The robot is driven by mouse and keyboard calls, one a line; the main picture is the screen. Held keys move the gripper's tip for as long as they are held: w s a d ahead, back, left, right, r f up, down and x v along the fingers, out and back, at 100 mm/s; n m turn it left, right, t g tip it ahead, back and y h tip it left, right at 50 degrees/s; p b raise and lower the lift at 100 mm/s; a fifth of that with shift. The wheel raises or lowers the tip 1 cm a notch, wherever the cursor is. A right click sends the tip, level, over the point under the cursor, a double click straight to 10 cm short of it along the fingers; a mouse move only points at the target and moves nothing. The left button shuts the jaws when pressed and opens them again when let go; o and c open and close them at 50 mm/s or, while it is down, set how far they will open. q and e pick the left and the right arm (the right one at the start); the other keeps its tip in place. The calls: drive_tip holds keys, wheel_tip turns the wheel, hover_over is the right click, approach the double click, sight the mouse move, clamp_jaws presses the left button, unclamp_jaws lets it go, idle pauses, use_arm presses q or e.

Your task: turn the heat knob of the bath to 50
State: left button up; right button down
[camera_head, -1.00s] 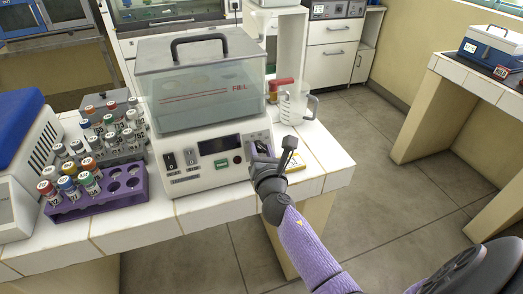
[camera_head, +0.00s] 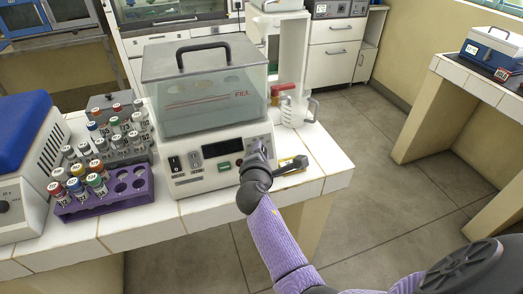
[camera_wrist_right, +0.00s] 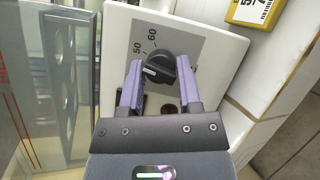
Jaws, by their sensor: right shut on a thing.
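The bath (camera_head: 205,100) is a white unit with a clear lidded tank, standing on the tiled bench. Its dark heat knob (camera_wrist_right: 158,70) is on the grey scale panel at the right end of the front. In the right wrist view the numbers 50 and 60 show just beyond the knob, and a white mark on the knob lies toward the left finger. My right gripper (camera_head: 257,150) is at the panel; in the wrist view its purple fingers (camera_wrist_right: 160,86) are shut on the knob, one each side. The head view hides the knob behind the gripper. My left gripper is out of view.
A purple rack (camera_head: 105,205) of capped tubes stands left of the bath, with a grey tube rack behind it. A clear jug (camera_head: 294,108) and a yellow device (camera_head: 298,160) are on the right. The floor beyond the bench's right edge is clear.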

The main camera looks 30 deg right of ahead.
drive_tip(key=shift+r+m+g+p, duration=0.1)
drive_tip(key=shift+m+g+p, duration=0.2)
drive_tip(key=shift+m, duration=0.6)
drive_tip(key=shift+c, duration=1.5)
unclamp_jaws()
